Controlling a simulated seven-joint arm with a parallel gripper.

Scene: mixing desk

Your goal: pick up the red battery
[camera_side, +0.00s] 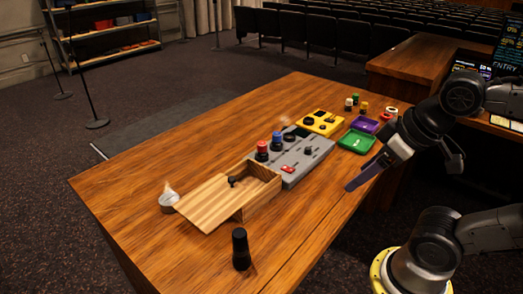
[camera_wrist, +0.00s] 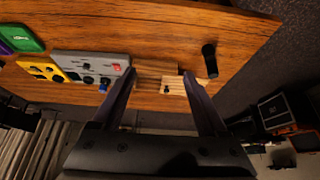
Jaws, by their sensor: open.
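I cannot pick out a red battery for certain. In the side view, a red-topped dark cylinder (camera_side: 262,151) stands at the left end of a grey panel (camera_side: 312,158), beside a blue-topped one (camera_side: 277,141). A small red and white round thing (camera_side: 391,112) sits at the table's far right; its kind is unclear. My gripper (camera_side: 352,184) is over the table's right edge, apart from these things. In the wrist view my gripper (camera_wrist: 159,74) has its two fingers apart with nothing held between them.
An open wooden box (camera_side: 258,184) with a slanted lid lies left of the grey panel. A black cylinder (camera_side: 241,249) stands near the front. A yellow panel (camera_side: 320,122), a green tray (camera_side: 356,141) and a purple tray (camera_side: 365,124) are farther back.

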